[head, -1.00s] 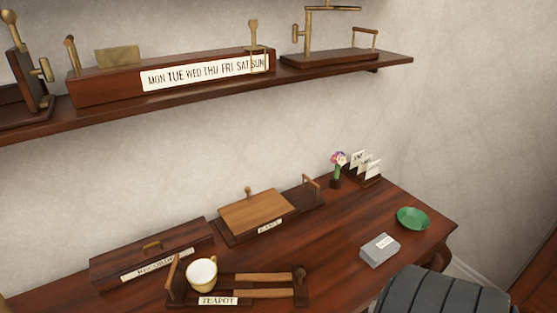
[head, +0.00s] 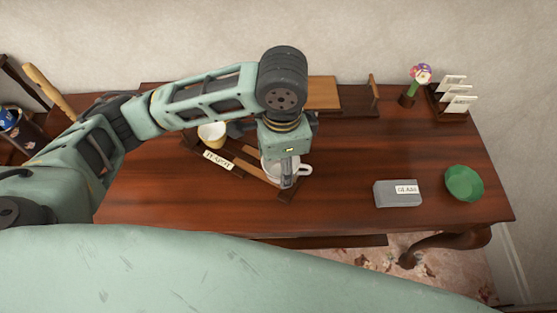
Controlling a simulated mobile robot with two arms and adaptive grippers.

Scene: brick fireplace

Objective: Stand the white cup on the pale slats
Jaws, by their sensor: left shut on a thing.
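The white cup (head: 303,170) is at the middle of the desk in the head view, its handle pointing right. My left gripper (head: 287,178) reaches down from above and is shut on it, hiding much of the cup. The pale slats (head: 245,167) are two light wood strips on a dark rack labelled TEAPOT. The cup is over or on the right end of the slats; I cannot tell whether it touches them. A cream-yellow cup (head: 211,135) stands at the rack's left end, partly behind my arm. My right gripper is not in view.
A grey box labelled GLASS (head: 397,194) and a green bowl (head: 463,182) are on the right of the desk (head: 350,150). A flower pot (head: 407,100) and a card holder (head: 455,95) stand at the back right. The desk between rack and grey box is clear.

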